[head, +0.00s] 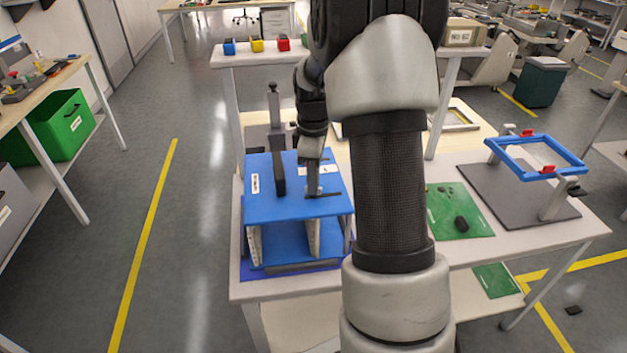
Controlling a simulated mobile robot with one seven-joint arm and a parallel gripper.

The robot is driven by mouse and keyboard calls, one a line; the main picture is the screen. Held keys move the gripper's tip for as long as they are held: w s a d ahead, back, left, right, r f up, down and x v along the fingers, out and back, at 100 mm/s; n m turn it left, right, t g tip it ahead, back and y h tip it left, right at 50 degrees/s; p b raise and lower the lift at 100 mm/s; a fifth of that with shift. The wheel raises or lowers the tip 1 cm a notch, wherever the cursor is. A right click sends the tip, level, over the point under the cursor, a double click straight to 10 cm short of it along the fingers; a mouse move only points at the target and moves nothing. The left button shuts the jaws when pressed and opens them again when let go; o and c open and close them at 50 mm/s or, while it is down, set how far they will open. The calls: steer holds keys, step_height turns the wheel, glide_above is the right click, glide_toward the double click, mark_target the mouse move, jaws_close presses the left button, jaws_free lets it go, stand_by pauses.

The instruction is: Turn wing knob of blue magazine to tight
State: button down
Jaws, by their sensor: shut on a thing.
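The blue magazine (285,204) stands on the near left part of the table, a box with a blue top, open front and light slotted inner walls. My gripper (316,192) points down at the right part of its top. It is shut on the wing knob there. A dark thin bar shows at the fingertips, but I cannot clearly tell knob from fingers. The knob's angle and tightness cannot be read from this view. My arm hides part of the area right of the magazine.
Small blue, yellow and red bins (257,45) sit on the shelf behind.

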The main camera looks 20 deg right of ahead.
steer(key=m, duration=0.7)
steer(key=m+p, duration=0.1)
steer(key=m, duration=0.6)
stand_by(0.5)
steer(key=c, duration=1.9)
jaws_free()
step_height(320, 180, up, 17)
steer(key=shift+r+p, duration=0.2)
steer(key=shift+p, duration=0.25)
